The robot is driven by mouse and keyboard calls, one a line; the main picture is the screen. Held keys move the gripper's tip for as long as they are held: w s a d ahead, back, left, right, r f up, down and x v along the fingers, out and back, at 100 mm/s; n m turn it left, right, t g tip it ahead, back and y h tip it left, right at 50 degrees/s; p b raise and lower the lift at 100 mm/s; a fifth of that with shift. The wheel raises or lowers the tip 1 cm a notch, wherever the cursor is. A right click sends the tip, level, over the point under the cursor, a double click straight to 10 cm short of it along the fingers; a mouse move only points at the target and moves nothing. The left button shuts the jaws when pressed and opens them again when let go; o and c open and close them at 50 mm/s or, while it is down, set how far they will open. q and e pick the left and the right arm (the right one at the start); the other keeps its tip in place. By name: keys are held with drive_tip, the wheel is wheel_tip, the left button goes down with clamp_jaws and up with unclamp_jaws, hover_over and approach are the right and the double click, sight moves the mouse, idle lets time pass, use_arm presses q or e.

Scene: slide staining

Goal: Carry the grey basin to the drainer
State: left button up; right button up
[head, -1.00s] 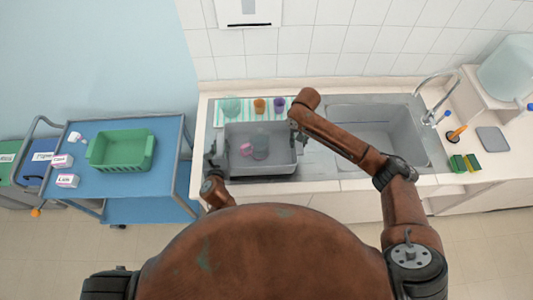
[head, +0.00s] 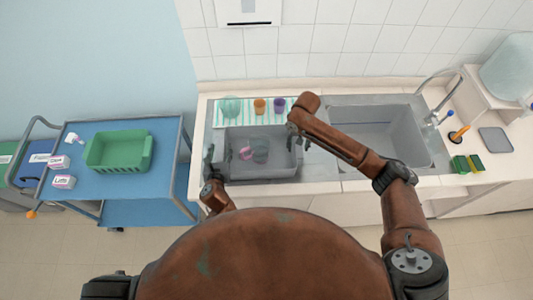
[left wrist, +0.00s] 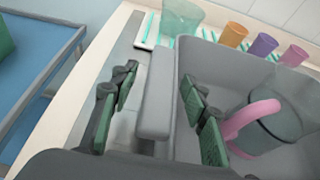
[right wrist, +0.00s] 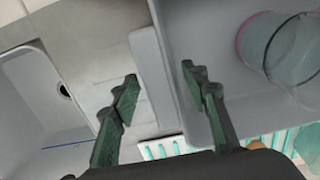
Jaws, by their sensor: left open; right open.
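The grey basin (head: 283,160) sits level on the grey metal drainer (head: 312,165), left of the sink bowl. Inside it are a clear vessel (right wrist: 290,45) and a pink ring-shaped part (left wrist: 250,118). My left gripper (head: 211,162) is open at the basin's left end. In the left wrist view its fingers (left wrist: 160,112) stand on either side of the basin's rim, apart from it. My right gripper (head: 295,138) is open at the right end. In the right wrist view its fingers (right wrist: 163,103) also stand either side of the rim.
A striped mat (head: 244,118) with several cups lies behind the basin. The empty sink bowl (head: 370,135) is to the right, with a tap (head: 433,110). A blue trolley (head: 165,150) with a green basket (head: 118,150) stands left. A sponge (head: 468,162) lies far right.

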use_arm(q)
drive_tip(key=shift+s, duration=0.1)
use_arm(e)
drive_tip(key=shift+r, duration=0.1)
use_arm(q)
drive_tip(key=v, duration=1.1)
drive_tip(key=shift+s+r, duration=0.25)
drive_tip(key=shift+s, duration=0.1)
use_arm(e)
wheel_tip(320, 180, up, 12)
use_arm(q)
drive_tip(key=shift+s, duration=0.1)
use_arm(e)
drive_tip(key=shift+s+f, duration=0.1)
drive_tip(key=shift+f, duration=0.1)
